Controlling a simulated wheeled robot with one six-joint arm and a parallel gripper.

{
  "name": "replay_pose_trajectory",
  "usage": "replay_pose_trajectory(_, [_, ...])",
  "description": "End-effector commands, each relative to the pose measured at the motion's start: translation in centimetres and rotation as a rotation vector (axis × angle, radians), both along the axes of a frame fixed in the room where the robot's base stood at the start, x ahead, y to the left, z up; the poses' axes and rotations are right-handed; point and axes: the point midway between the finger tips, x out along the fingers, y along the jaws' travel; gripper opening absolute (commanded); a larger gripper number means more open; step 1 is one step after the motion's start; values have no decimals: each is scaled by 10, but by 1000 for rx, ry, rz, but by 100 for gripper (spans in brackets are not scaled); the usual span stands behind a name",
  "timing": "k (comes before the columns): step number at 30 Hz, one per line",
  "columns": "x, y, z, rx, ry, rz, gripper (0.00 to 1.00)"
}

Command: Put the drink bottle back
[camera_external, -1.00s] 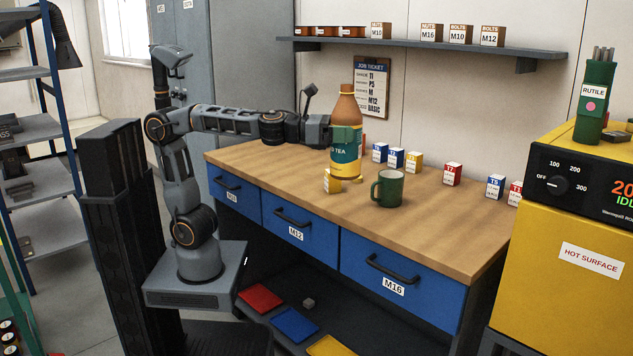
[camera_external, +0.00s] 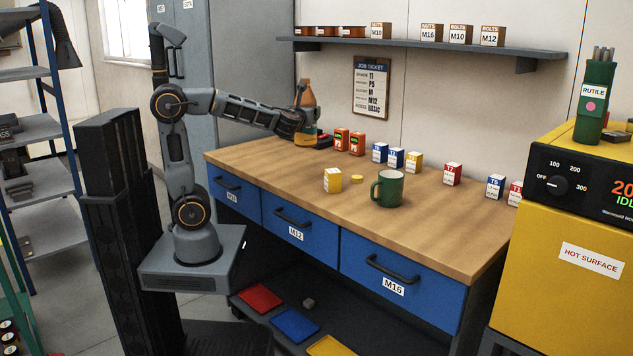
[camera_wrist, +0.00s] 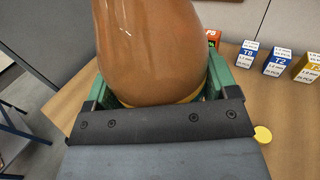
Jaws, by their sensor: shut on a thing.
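The drink bottle (camera_external: 308,93) has a brown-orange upper part and stands upright near the back left of the workbench (camera_external: 440,225). My gripper (camera_external: 312,136) is shut around the bottle, and my arm hides part of its body. In the wrist view the bottle (camera_wrist: 155,45) fills the middle between the green fingers (camera_wrist: 155,98). I cannot tell whether its base touches the bench top.
Orange boxes (camera_external: 341,139) stand just right of my gripper. Several small labelled boxes (camera_external: 396,158) line the bench's back. A yellow box (camera_external: 332,180), yellow cap (camera_external: 357,179) and green mug (camera_external: 388,188) stand nearer the front. A shelf (camera_external: 430,47) hangs above.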

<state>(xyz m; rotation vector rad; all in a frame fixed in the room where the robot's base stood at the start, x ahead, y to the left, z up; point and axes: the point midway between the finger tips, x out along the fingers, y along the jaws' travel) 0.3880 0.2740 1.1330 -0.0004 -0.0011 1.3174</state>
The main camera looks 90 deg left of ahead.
Motion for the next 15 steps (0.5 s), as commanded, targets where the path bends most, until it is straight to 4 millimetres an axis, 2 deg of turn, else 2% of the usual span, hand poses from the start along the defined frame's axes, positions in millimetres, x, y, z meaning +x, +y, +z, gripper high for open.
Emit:
replay_pose_trajectory(3, [-16, 7, 5, 2, -1, 101, 41])
replay_pose_trajectory(9, [-35, 9, 15, 1, -3, 215, 41])
replay_pose_trajectory(12, [-35, 13, 16, 0, 1, 248, 41])
replay_pose_trajectory(15, [-25, 23, 10, 0, 5, 262, 41])
